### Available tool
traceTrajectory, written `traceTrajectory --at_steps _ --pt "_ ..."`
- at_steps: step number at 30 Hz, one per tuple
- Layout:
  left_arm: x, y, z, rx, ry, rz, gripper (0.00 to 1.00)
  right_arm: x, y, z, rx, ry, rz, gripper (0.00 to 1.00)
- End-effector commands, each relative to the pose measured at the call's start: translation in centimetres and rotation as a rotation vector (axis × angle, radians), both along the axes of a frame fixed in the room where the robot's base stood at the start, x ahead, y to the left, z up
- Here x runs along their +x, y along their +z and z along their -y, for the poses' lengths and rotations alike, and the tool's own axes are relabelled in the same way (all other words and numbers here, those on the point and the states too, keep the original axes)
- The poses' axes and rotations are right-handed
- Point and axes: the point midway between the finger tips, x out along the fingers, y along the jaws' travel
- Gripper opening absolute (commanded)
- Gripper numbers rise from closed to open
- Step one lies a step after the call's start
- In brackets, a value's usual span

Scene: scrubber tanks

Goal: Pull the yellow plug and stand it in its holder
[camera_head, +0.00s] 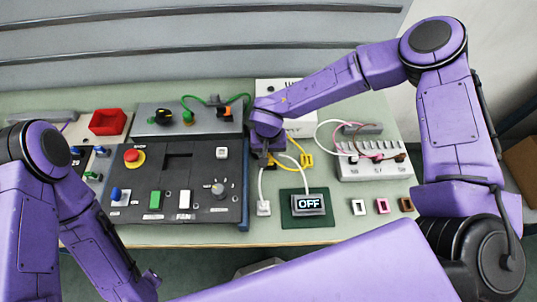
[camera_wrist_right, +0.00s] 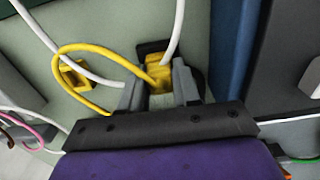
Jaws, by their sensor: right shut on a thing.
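My right gripper (camera_head: 267,158) is at the middle of the bench, just right of the dark control panel. In the right wrist view its fingers (camera_wrist_right: 158,88) are shut on the yellow plug (camera_wrist_right: 158,73), one on each side. A dark socket piece (camera_wrist_right: 150,47) shows right behind the plug; I cannot tell whether the plug is still seated in it. A yellow cable loops from the plug. A small yellow holder (camera_wrist_right: 74,75) with an opening stands apart from the plug, and also shows in the head view (camera_head: 307,160). My left gripper is not in view; only its arm shows.
The dark control panel (camera_head: 175,210) with knobs and switches lies left of my right gripper. A white cable crosses near the plug to a white block (camera_head: 264,208). A grey terminal strip (camera_head: 373,167) is to the right.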

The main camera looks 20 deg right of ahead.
Motion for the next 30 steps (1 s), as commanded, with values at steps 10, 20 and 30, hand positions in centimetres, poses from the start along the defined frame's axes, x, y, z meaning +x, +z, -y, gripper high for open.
traceTrajectory --at_steps 10,20,30 --pt "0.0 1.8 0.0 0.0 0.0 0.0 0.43 0.4 2.0 -0.1 0.003 -0.001 0.01 0.0" --pt "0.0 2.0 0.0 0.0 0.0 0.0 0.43 0.3 2.9 -0.1 0.003 0.0 0.009 0.0" --pt "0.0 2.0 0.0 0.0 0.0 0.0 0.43 0.3 4.2 -0.1 0.002 0.001 0.008 0.0"
